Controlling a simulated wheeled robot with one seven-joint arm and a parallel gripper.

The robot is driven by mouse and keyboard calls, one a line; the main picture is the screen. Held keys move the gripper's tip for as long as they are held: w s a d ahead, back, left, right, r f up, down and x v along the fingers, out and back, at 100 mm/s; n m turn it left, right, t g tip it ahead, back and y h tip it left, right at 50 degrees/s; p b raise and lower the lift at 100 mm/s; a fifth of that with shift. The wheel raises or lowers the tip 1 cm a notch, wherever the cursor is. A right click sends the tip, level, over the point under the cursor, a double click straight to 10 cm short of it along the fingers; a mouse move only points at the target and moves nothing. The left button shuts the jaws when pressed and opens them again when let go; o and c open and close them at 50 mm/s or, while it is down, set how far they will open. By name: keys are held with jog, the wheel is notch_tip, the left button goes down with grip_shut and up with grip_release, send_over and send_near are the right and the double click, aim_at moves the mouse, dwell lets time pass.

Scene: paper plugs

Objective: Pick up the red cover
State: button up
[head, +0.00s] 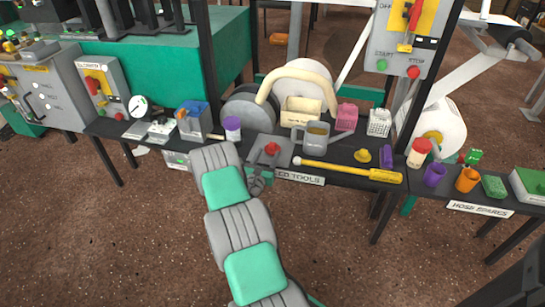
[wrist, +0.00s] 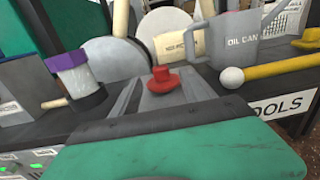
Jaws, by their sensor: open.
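The red cover (head: 272,148) is a small red cap with a wide brim and a raised knob. It sits upright on the dark bench among the tools, and also shows near the middle of the wrist view (wrist: 163,80). My gripper (head: 269,152) is open, its grey fingers apart to the left and right of the cover. In the wrist view my gripper (wrist: 166,85) has the cover in the gap between its fingers, with room on both sides. Whether the fingers are level with the cover or above it, I cannot tell.
A purple-lidded jar (head: 232,129) stands left of the cover. A grey oil can (head: 316,139) stands to the right, with a yellow-handled tool (head: 350,171) in front of it. Large discs (head: 246,108) and a parts box (head: 301,111) stand behind.

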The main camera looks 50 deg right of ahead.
aim_at(272, 146)
jog(key=b+x, duration=0.1)
jog(key=x, duration=0.4)
jog(key=shift+d+f+b, duration=0.15)
jog(key=shift+b, duration=0.25)
jog(key=shift+w+d, duration=0.15)
jog(key=shift+d, duration=0.2)
jog(key=shift+c, duration=0.4)
grip_shut()
